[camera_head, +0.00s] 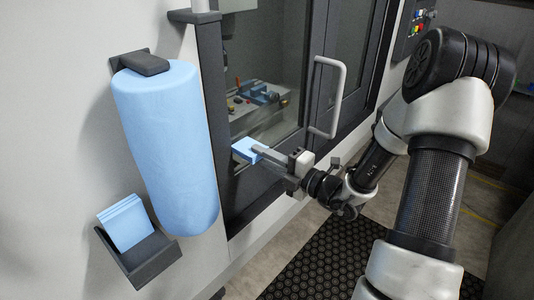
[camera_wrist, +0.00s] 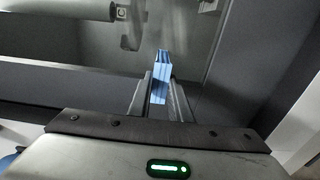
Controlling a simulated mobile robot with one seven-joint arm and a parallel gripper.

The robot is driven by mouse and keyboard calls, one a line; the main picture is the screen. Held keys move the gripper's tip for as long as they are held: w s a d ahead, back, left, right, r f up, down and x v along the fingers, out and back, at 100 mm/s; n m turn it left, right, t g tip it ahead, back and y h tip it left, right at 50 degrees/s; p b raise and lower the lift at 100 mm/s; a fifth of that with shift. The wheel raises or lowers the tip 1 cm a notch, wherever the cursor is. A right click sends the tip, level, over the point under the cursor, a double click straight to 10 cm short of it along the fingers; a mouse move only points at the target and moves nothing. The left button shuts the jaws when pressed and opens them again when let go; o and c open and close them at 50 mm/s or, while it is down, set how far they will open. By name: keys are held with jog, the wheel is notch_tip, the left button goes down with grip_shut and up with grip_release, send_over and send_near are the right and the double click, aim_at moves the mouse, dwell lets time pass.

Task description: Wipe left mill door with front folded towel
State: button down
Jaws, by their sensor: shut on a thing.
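My gripper (camera_head: 264,155) is shut on a light blue folded towel (camera_head: 246,149). The towel also shows between my fingers (camera_wrist: 158,98) in the wrist view, its layered blue folds (camera_wrist: 161,78) standing out past the fingertips. The left mill door (camera_head: 265,45) is a dark-framed glass panel with a pale vertical handle (camera_head: 341,98) to the right of my gripper. The towel is in front of the lower left part of this door, near the bottom of the glass. I cannot tell whether it touches the door.
A big blue roll (camera_head: 165,145) hangs on the wall at left. Below it, a dark holder (camera_head: 140,258) bears more folded blue towels (camera_head: 126,222). A vise (camera_head: 260,93) shows behind the glass. A control panel (camera_head: 418,25) is at upper right. A black mat (camera_head: 325,258) lies on the floor.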

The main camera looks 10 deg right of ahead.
jog(key=shift+w+d+r, duration=0.65)
jog(key=shift+w+d, duration=3.55)
jog(key=shift+d, duration=1.5)
jog(key=shift+s+a+r, duration=0.45)
jog(key=shift+s+a, duration=0.95)
jog(key=shift+a, duration=0.6)
jog(key=shift+s+a+r, duration=0.5)
jog(key=shift+s+a, duration=0.9)
jog(key=shift+a, duration=0.6)
jog(key=shift+s+a+r, duration=0.45)
jog(key=shift+s+a, duration=0.95)
jog(key=shift+a, duration=0.6)
jog(key=w+d, duration=0.4)
jog(key=d, duration=0.2)
jog(key=shift+d, duration=0.15)
